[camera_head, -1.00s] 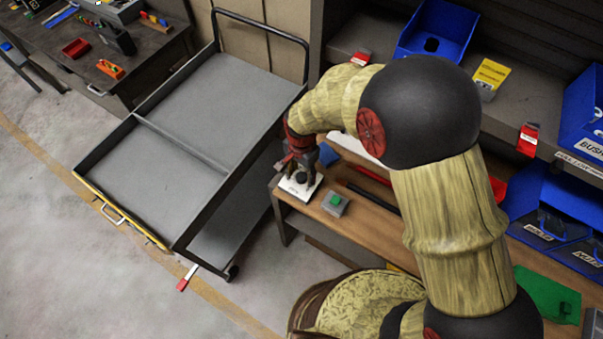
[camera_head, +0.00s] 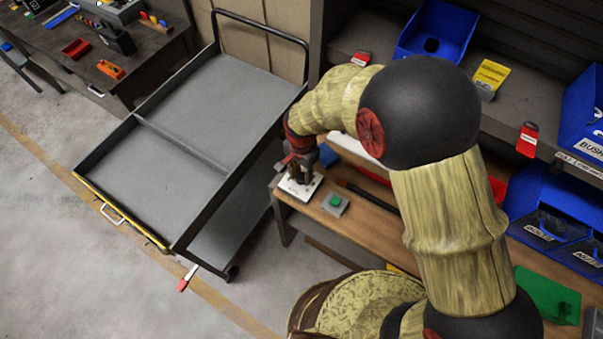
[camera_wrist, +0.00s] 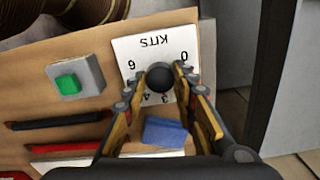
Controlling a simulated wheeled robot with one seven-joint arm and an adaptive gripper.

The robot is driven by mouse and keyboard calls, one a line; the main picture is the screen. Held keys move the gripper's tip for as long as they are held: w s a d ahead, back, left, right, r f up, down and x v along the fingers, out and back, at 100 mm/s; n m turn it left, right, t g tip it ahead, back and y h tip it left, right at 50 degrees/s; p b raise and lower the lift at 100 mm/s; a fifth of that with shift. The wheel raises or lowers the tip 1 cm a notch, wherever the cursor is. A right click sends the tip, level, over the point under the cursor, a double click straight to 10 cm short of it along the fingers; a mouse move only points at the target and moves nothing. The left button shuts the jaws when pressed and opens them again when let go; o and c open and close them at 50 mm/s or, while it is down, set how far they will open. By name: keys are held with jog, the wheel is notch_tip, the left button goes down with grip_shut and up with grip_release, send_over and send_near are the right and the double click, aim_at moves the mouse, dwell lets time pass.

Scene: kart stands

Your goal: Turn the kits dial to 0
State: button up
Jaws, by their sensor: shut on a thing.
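The kits dial is a dark round knob (camera_wrist: 159,75) on a white plate (camera_wrist: 138,48) marked KITS, with digits such as 0, 6, 3 and 4 around it. The lettering is upside down in the wrist view. My gripper (camera_wrist: 161,82) is shut on the knob, with one finger on each side. In the head view my gripper (camera_head: 299,175) is over the white plate (camera_head: 290,191) at the left end of the workbench, and it hides most of the knob. I cannot tell which digit the dial points to.
A grey box with a green button (camera_wrist: 68,84) sits beside the plate. A blue object (camera_wrist: 165,132), a black pen-like item (camera_wrist: 58,120) and a red one (camera_wrist: 65,147) lie near. A grey cart (camera_head: 205,110) stands left of the bench. Blue bins (camera_head: 437,32) sit on the shelf.

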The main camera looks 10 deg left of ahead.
jog(key=shift+n, duration=0.4)
jog(key=shift+c, duration=0.2)
jog(key=n, duration=0.4)
jog(key=shift+n+p, duration=0.3)
jog(key=shift+n, duration=0.1)
jog(key=n, duration=0.6)
jog(key=shift+w, duration=0.1)
jog(key=n, duration=0.6)
jog(key=shift+n+p, duration=0.4)
jog(key=n, duration=0.5)
jog(key=shift+n, duration=0.4)
jog(key=o, duration=1)
jog(key=shift+o, duration=0.8)
